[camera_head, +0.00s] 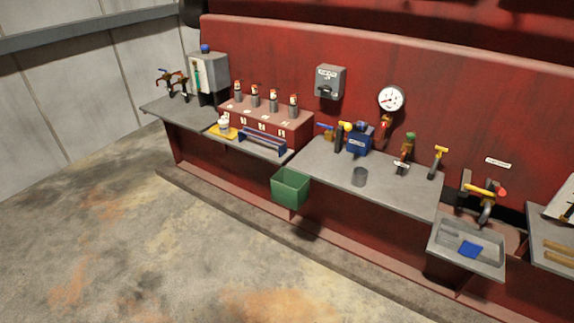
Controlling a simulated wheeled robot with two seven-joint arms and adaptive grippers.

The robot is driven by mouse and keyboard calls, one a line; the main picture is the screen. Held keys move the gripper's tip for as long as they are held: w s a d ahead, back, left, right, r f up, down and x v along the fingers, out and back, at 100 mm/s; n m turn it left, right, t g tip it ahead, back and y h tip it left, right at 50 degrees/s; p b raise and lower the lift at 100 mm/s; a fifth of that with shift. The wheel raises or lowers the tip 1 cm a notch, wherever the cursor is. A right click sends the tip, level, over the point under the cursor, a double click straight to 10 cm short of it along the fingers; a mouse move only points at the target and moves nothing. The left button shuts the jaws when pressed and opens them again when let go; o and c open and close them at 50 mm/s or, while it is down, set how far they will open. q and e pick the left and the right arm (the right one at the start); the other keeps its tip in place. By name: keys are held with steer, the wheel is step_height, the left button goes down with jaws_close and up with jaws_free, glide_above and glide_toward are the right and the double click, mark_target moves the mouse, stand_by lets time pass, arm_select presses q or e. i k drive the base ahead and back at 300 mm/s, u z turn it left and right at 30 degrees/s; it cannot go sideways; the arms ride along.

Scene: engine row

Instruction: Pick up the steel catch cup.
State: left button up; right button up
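Neither of my grippers shows in the head view.
A green bin (290,188) hangs at the bench front, left of the cup. A blue block (357,140) and several upright valves (407,147) stand behind the cup. A grey sink tray (467,246) with a blue cloth is at right. The floor (150,240) in front is clear.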

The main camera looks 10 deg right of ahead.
mark_target(360, 177)
steer(key=u, duration=0.55)
steer(key=i, duration=0.95)
steer(key=u, duration=0.35)
